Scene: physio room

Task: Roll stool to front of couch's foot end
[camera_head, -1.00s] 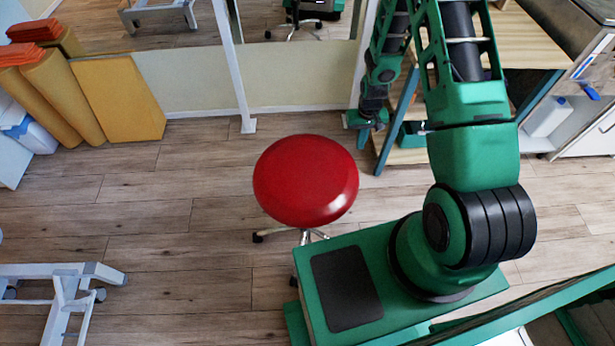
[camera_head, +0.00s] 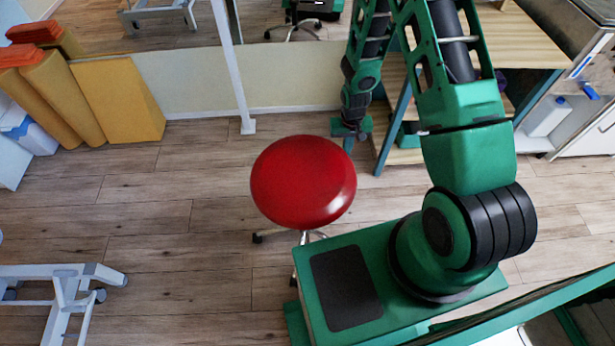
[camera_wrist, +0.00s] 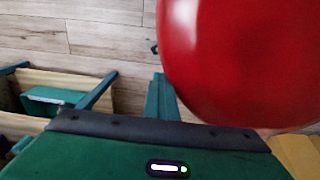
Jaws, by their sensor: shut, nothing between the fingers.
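The stool (camera_head: 303,181) has a round red seat and a metal base with casters, and stands upright on the wood floor beside my green base. My gripper (camera_head: 347,138) is shut and empty, at the far right edge of the seat; I cannot tell whether it touches. In the wrist view the red seat (camera_wrist: 245,60) fills the upper right, with my gripper's finger (camera_wrist: 160,95) close to its left edge. The couch seems to show only as a pale metal frame (camera_head: 62,280) at the lower left; its top is out of view.
A yellow block (camera_head: 118,98) and rolled mats (camera_head: 62,95) stand at the far left wall. A mirror (camera_head: 285,20) with a white post (camera_head: 232,65) runs along the back. A wooden shelf unit (camera_head: 405,150) stands right of my gripper. The floor left of the stool is clear.

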